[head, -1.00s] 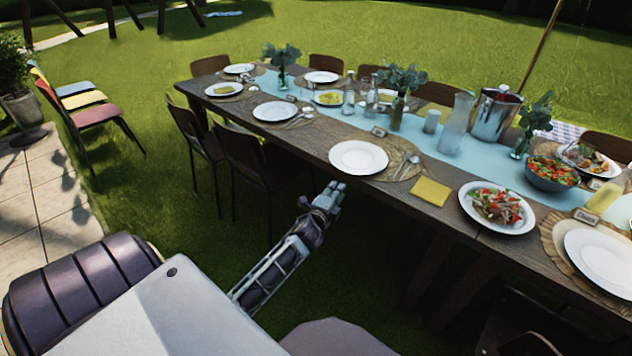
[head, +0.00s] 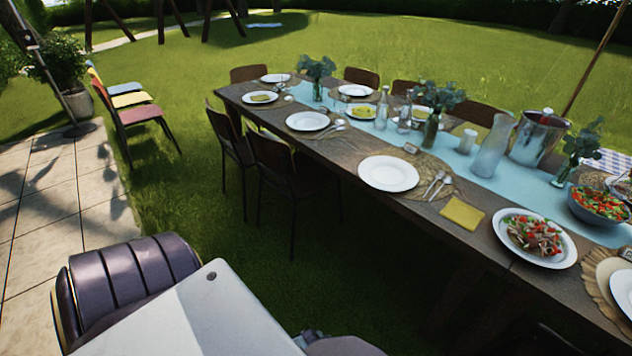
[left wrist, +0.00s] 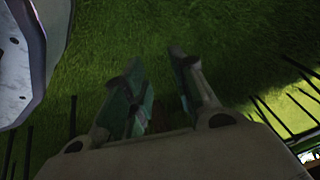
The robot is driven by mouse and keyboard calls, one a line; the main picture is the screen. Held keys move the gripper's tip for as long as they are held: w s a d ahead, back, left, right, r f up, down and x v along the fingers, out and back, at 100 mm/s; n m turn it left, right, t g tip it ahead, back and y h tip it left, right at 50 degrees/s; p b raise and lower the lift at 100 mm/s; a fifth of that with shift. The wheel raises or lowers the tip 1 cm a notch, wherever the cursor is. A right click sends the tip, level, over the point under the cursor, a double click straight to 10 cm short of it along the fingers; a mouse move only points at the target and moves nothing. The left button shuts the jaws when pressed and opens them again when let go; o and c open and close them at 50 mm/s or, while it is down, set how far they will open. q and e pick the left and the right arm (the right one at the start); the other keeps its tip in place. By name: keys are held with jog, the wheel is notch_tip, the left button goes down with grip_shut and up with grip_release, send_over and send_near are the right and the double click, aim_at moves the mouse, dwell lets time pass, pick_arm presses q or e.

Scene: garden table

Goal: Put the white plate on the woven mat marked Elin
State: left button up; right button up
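A white plate (head: 388,173) lies flat near the table's front edge in the head view. A round woven mat (head: 418,198) lies just right of it, with a fork and a spoon on it. The plate sits off-centre at the mat's left edge; how far it overlaps is hard to tell. A small name card (head: 411,148) stands behind the mat, too small to read. My left gripper (left wrist: 155,66) is open in the left wrist view, with only grass between its fingers. In the head view only a small bit shows at the bottom edge. My right gripper is out of view.
A yellow napkin (head: 462,214) and a plate of salad (head: 532,237) lie right of the mat. A glass pitcher (head: 492,147) and a metal bucket (head: 538,137) stand behind on the blue runner (head: 452,157). Dark chairs (head: 285,170) line the front side at left.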

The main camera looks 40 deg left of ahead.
pick_arm(q)
jog(key=s+d+f+n+g, duration=0.1)
jog(key=s+d+f+g, duration=0.1)
jog(key=s+f, duration=0.2)
jog(key=s, duration=0.3)
jog(key=shift+d+n+h, duration=0.15)
jog(key=shift+n+h, duration=0.15)
jog(key=shift+n, duration=0.1)
jog(key=shift+r, duration=0.1)
